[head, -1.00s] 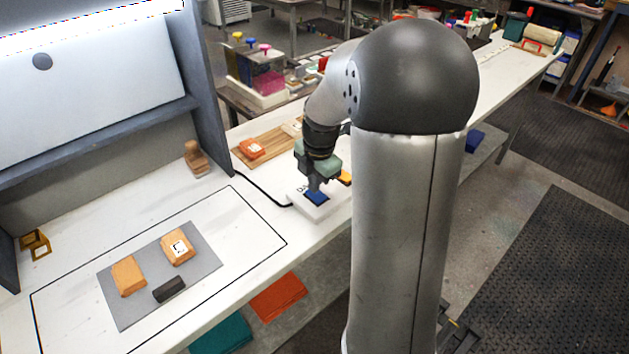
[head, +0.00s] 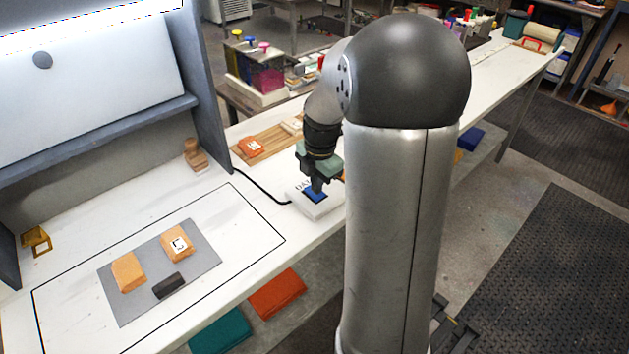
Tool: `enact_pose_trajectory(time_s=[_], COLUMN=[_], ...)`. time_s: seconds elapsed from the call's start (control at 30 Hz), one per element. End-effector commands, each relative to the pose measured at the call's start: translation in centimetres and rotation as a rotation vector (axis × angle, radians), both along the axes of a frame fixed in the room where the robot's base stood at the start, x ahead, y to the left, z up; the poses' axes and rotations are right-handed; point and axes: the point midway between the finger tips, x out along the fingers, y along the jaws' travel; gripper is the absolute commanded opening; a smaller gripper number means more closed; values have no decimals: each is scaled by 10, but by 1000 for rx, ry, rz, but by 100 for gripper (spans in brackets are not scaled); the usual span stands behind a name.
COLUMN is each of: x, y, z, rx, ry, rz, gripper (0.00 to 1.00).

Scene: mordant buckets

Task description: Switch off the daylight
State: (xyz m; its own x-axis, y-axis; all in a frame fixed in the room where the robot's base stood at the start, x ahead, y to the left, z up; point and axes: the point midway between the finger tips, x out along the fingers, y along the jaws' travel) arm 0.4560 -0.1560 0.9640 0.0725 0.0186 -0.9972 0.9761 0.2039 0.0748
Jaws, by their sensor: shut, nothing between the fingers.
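A white switch box (head: 325,208) lies on the bench with a black cable running from it. It bears a blue rocker (head: 309,196) and dark lettering starting with "DA", partly hidden. My gripper (head: 317,189) is shut and empty, pointing down at the blue rocker. Its tips are at or just above the rocker; I cannot tell whether they touch. A small part of an orange piece shows behind my gripper. The lamp strip (head: 80,22) at the top of the grey booth (head: 205,90) glows bright white.
A grey mat (head: 130,308) holds two tan blocks and a dark bar inside a black outline. A wooden stamp (head: 194,155) stands by the booth wall. A wooden board (head: 245,163) with an orange block lies behind the switch box. The bench between mat and box is clear.

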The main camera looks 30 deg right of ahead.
Motion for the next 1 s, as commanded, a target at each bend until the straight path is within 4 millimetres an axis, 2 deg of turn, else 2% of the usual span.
enact_pose_trajectory(time_s=[0.2,0.33,0.5,0.57,0.8,1.0], x=[1,0,-3,-4,-11,-14], y=[0,0,2,1,0,-1], z=[1,13,49,55,106,132], rx=[-1,-1,-1,-3,-3,-1], ry=[-2,-3,-2,-6,-5,-3], rz=[0,2,7,7,7,6], gripper=[0,0,0,0,0,0])
